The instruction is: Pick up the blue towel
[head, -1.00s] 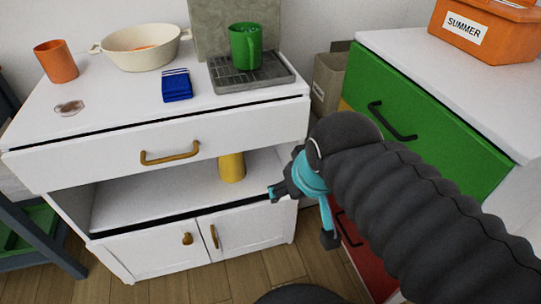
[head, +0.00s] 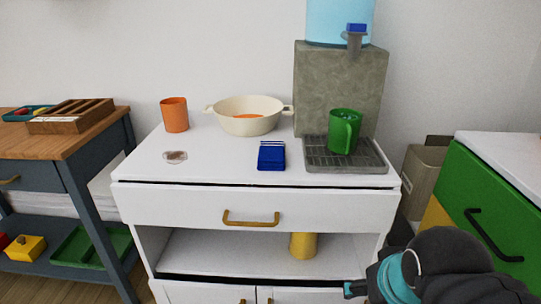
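The blue towel (head: 271,157) lies folded on the white cabinet top, near its front edge and roughly in the middle. A pale stripe shows at its far end. My gripper (head: 352,290) is low at the right, in front of the cabinet and below the level of its top, well apart from the towel. Only part of the gripper shows at the bottom of the picture, and I cannot make out whether its fingers are open.
On the cabinet top (head: 220,172) are an orange cup (head: 174,115), a cream pot (head: 247,124), a small clear dish (head: 175,156) and a green mug (head: 341,133) on a drip tray (head: 375,163) beneath a water dispenser (head: 325,78). A yellow cup (head: 303,245) stands on the shelf below.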

